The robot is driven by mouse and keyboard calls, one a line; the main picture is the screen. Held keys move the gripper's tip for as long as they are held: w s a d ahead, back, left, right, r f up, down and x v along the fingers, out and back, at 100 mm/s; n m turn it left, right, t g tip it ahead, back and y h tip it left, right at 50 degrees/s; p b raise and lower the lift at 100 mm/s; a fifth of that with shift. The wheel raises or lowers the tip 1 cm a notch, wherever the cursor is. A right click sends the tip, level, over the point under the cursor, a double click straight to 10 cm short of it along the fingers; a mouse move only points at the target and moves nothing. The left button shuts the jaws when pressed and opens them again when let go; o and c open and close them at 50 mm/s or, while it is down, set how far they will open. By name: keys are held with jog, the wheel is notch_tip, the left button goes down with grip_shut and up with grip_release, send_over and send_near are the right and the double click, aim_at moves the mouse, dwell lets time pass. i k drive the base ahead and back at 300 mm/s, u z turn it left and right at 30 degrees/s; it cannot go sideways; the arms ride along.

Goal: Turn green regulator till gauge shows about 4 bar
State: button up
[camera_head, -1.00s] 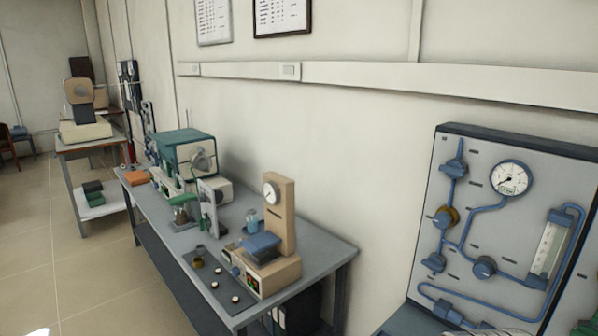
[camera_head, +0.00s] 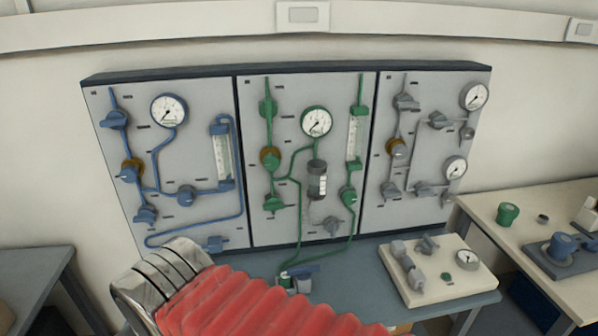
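The green gas panel (camera_head: 262,215) is the middle of three wall panels in the head view. Its green regulator (camera_head: 272,161), a green knob with a brass-coloured ring, sits at the panel's left, on a green pipe. The round white gauge (camera_head: 316,121) with a green rim is up and right of the regulator. Its needle shows, but the scale is too small to read. A red ribbed sleeve and metal collar of my arm fill the lower left foreground. My gripper is not in view, and nothing is seen touching the regulator.
A blue-piped panel (camera_head: 105,160) is on the left and a grey-piped panel (camera_head: 370,215) on the right. Below, a bench (camera_head: 350,290) carries a pale board (camera_head: 455,285) with grey fittings. A second table (camera_head: 490,222) stands at the right.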

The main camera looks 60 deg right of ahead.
aim_at(271, 162)
jog(key=z, duration=1.95)
